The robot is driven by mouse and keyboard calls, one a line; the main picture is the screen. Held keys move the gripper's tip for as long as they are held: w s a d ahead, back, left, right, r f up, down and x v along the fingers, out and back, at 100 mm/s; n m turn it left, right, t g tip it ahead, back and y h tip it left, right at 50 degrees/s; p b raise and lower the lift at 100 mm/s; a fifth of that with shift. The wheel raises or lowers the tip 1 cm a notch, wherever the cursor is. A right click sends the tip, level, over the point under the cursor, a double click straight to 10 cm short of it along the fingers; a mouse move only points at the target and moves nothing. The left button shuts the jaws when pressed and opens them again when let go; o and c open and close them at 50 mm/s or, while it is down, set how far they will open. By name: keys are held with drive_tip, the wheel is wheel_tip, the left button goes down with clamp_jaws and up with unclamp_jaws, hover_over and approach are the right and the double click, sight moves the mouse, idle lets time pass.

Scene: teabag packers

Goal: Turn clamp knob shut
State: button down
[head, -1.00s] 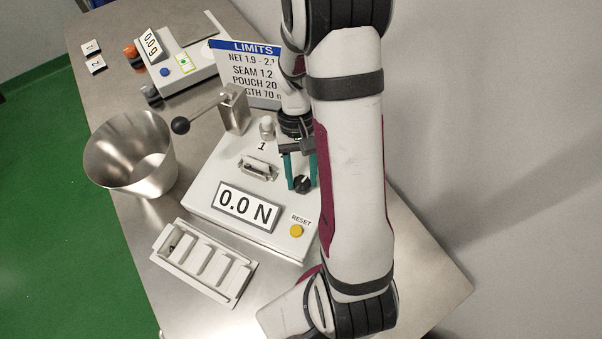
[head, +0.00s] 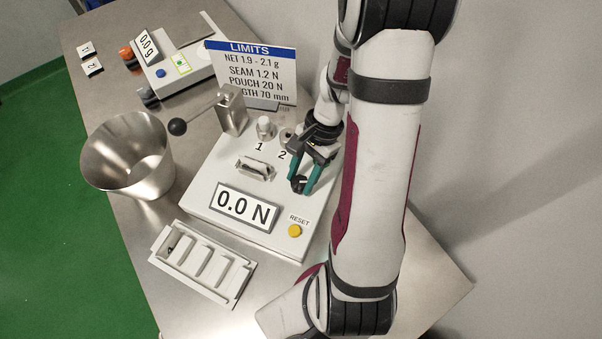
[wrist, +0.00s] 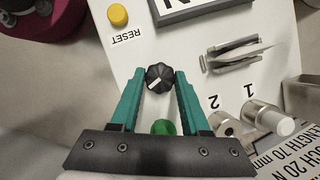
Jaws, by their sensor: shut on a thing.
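The clamp knob (wrist: 158,78) is a black, fluted knob with a white pointer line, on the face of the force tester (head: 205,180). My gripper (head: 303,186) has its teal fingers on either side of the knob, and the jaws are shut on it. In the wrist view the fingertips (wrist: 158,74) sit at both sides of the knob. The clamp (head: 254,170) is a small metal holder left of the knob, with a thin dark-edged piece in it. The clamp also shows in the wrist view (wrist: 235,55).
A yellow RESET button (head: 294,230) sits near the knob. Two posts labelled 1 (head: 264,128) and 2 stand behind. A lever with a black ball (head: 177,127), a steel bucket (head: 105,180), a slotted tray (head: 235,280) and a LIMITS sign (head: 262,75) surround the tester.

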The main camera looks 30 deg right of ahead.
drive_tip(key=shift+s+m+t, duration=0.1)
drive_tip(key=shift+m+t, duration=0.7)
drive_tip(key=shift+m, duration=1.5)
drive_tip(key=shift+c, duration=1.9)
unclamp_jaws()
drive_tip(key=v, duration=1.5)
drive_tip(key=shift+r, duration=0.4)
drive_tip(key=shift+s, duration=0.15)
